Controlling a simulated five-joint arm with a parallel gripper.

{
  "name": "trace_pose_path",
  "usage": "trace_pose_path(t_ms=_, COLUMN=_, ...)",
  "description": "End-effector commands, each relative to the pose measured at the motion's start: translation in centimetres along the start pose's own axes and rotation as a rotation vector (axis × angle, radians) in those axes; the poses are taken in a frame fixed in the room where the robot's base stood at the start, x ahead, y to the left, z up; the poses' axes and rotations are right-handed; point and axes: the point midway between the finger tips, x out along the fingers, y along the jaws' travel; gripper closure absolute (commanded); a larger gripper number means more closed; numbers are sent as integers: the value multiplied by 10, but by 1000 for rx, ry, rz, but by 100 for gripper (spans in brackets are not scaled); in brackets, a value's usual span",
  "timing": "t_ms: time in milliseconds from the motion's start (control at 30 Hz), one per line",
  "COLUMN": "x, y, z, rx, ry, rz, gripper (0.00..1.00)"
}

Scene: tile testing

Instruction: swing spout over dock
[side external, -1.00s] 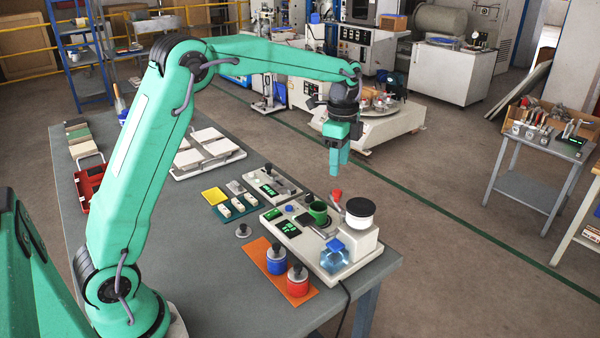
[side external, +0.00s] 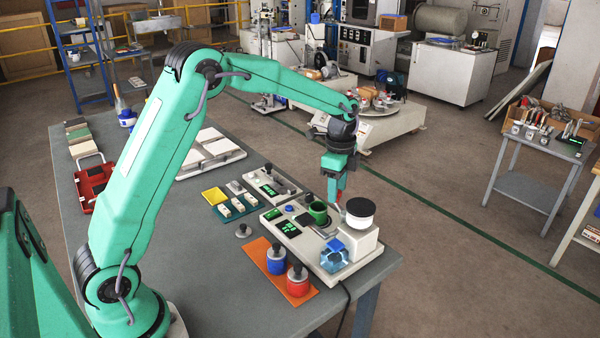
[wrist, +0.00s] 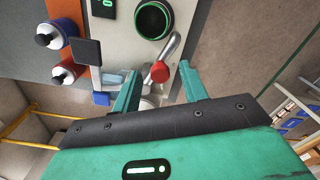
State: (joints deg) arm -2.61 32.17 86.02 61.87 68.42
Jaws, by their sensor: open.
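The spout is a bent grey metal tube (wrist: 172,50) with a red knob (wrist: 160,71) at its end, on the pale machine (side external: 368,258) near the table's front right. A green cup (side external: 318,212) stands on the machine beside the spout and shows as a dark round opening in the wrist view (wrist: 153,20). My gripper (side external: 338,192) is pointed down over the spout, with its fingers open. In the wrist view my gripper (wrist: 158,79) has the red knob between its fingers, with gaps on both sides. In the side view the fingers partly hide the knob. I cannot tell which part is the dock.
A clear block with a blue top (side external: 334,258) sits at the front of the machine. Blue (side external: 276,261) and red (side external: 298,281) jars stand on an orange mat (side external: 258,249). Small test units lie behind.

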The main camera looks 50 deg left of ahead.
Motion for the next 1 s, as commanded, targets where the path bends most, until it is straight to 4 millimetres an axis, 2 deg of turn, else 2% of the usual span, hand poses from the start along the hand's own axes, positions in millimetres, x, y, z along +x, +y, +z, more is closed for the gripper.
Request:
trace_pose_path(t_ms=267, x=1, y=0, z=0, rx=0, ry=0, rz=-1, gripper=57)
trace_pose_path(t_ms=500, x=1, y=0, z=0, rx=0, ry=0, rz=-1, gripper=100)
trace_pose_path(t_ms=767, x=1, y=0, z=0, rx=-14, ry=0, rz=-1, gripper=100)
trace_pose_path(t_ms=1000, x=0, y=5, z=4, rx=-133, ry=1, rz=-2, gripper=100)
